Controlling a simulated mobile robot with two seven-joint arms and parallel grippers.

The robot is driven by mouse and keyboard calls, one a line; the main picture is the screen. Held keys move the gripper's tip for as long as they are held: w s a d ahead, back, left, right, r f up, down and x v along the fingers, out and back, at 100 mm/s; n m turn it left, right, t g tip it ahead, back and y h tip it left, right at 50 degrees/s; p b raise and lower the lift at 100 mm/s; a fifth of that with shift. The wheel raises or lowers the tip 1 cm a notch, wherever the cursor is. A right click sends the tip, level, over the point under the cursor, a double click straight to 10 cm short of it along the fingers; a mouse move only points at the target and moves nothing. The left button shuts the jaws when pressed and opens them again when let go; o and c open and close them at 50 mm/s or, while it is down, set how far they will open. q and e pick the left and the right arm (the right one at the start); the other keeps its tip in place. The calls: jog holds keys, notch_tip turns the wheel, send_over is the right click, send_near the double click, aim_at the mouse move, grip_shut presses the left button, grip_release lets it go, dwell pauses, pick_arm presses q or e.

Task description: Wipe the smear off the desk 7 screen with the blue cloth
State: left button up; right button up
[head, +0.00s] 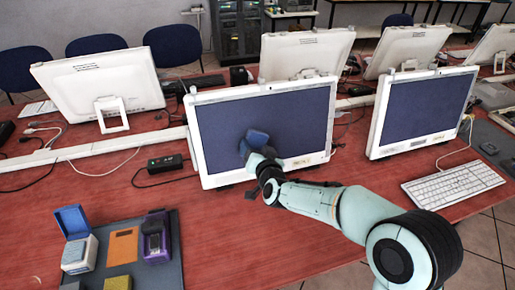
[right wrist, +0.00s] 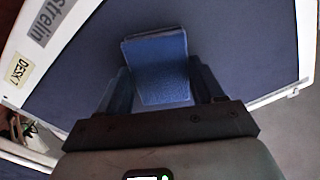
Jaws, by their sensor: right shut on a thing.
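The desk 7 screen (head: 290,118) is a white-framed monitor with a dark blue face, upright in the middle of the head view. Its DESK 7 label (right wrist: 18,70) shows at the left in the right wrist view. My right gripper (head: 260,151) is in front of the screen's lower left half, shut on the folded blue cloth (head: 257,137). The cloth also shows between the fingers in the right wrist view (right wrist: 160,75), at or very near the screen face; contact is unclear. I cannot make out the smear; the cloth and gripper hide part of the screen. My left gripper is not in view.
A second monitor (head: 424,108) and a white keyboard (head: 453,186) stand to the right. A dark tray (head: 165,268) with a blue-lidded box (head: 77,238), an orange pad (head: 123,246) and a purple device (head: 156,236) is at front left. A black adapter (head: 165,162) and cables lie left of the screen.

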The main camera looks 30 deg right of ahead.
jog(key=shift+s+a+r, duration=0.1)
jog(key=shift+s+r, duration=0.15)
jog(key=shift+s, duration=0.2)
jog(key=shift+p+v, duration=0.95)
jog(key=shift+v, duration=1.55)
jog(key=shift+s, duration=0.1)
jog(key=v, duration=0.3)
jog(key=shift+p, duration=0.4)
